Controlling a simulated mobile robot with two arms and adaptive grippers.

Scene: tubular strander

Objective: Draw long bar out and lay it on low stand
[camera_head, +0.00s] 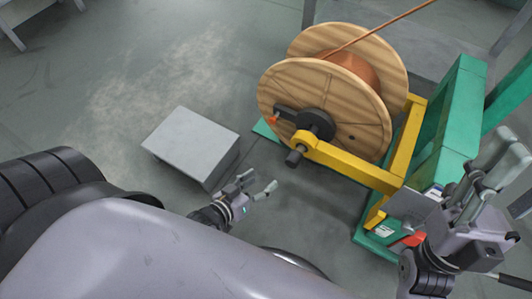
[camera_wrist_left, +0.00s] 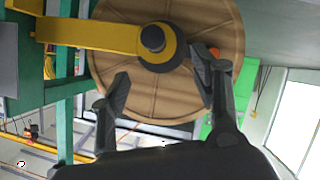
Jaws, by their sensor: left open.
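The long bar (camera_head: 293,157) shows as a short dark round end, sticking out of a yellow collar in front of the wooden spool (camera_head: 290,100). The rest of it is hidden in the hub and spool. In the left wrist view the bar's end (camera_wrist_left: 153,38) faces the camera, above the fingertips. The low stand (camera_head: 190,140) is a bare grey box on the floor, left of the spool. My left gripper (camera_head: 257,183) is open and empty, below and left of the bar's end, apart from it. My right gripper (camera_head: 487,172) is at the lower right; its jaw gap is unclear.
A yellow arm (camera_head: 350,165) runs from the collar to the green frame (camera_head: 450,120) on the right. A small orange-red knob (camera_head: 274,120) sits on the black lever at the hub. Copper-coloured strand leaves the spool upward. The floor around the low stand is clear.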

